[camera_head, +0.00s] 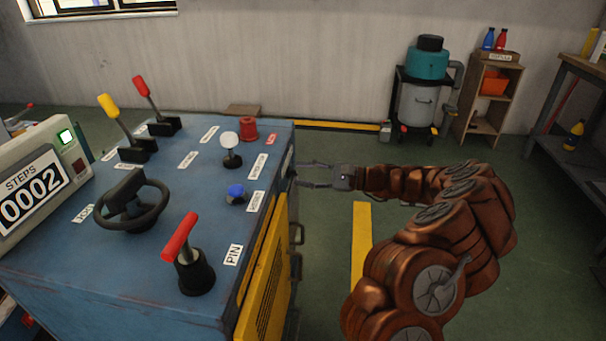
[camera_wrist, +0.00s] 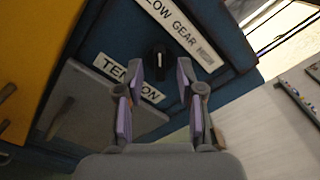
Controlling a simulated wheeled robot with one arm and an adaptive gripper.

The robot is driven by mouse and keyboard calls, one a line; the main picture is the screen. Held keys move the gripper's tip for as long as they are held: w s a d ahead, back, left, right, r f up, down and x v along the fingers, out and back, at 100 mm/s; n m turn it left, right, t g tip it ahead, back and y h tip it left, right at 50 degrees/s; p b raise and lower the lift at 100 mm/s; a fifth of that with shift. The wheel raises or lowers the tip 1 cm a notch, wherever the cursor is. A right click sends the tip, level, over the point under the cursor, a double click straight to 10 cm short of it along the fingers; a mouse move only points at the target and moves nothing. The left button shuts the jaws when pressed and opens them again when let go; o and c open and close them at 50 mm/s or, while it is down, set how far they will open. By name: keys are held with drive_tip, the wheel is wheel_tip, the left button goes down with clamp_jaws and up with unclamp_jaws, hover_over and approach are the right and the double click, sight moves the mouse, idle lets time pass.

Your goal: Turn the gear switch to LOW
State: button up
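The gear switch is a small black knob (camera_wrist: 158,61) with a white pointer line, seen in the wrist view on the blue panel. A "TENSION" label (camera_wrist: 128,78) sits below left. My gripper (camera_wrist: 161,76) is open, its two fingers either side of the knob in the picture; I see no contact. In the head view my gripper (camera_head: 313,174) points left at the cabinet's right side, fingers apart. The knob's face is hidden there.
The blue cabinet (camera_head: 140,262) carries levers, a handwheel (camera_head: 133,205), a red-handled PIN lever (camera_head: 187,255) and buttons. The green floor right of the cabinet is open.

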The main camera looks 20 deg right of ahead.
drive_tip(key=v, duration=1.1)
drive_tip(key=shift+d, duration=0.15)
drive_tip(key=shift+s, duration=0.15)
drive_tip(key=s+a+r+n+g+p, duration=0.2)
drive_tip(key=a+r+n+g+p, duration=0.5)
drive_tip(key=a+r, duration=0.9)
drive_tip(key=s+a+r+n+g+h+p, duration=0.2)
drive_tip(key=s+a+r+p, duration=0.1)
drive_tip(key=s+a, duration=0.25)
drive_tip(key=s+a+r+n+g+h+p, duration=0.1)
drive_tip(key=s+a+r+n+g+p, duration=0.2)
drive_tip(key=a, duration=0.4)
drive_tip(key=s+a+r+n+h+p, duration=0.25)
drive_tip(key=s+h+p, duration=0.45)
drive_tip(key=s, duration=0.6)
drive_tip(key=s+d+r+n+h+p, duration=0.1)
drive_tip(key=s+d+r+h+p, duration=0.2)
drive_tip(key=s+d+h+p, duration=0.2)
drive_tip(key=s+d+p, duration=0.3)
drive_tip(key=s+p, duration=0.1)
drive_tip(key=s, duration=0.2)
drive_tip(key=shift+d+r, duration=0.15)
drive_tip(key=shift+r, duration=0.15)
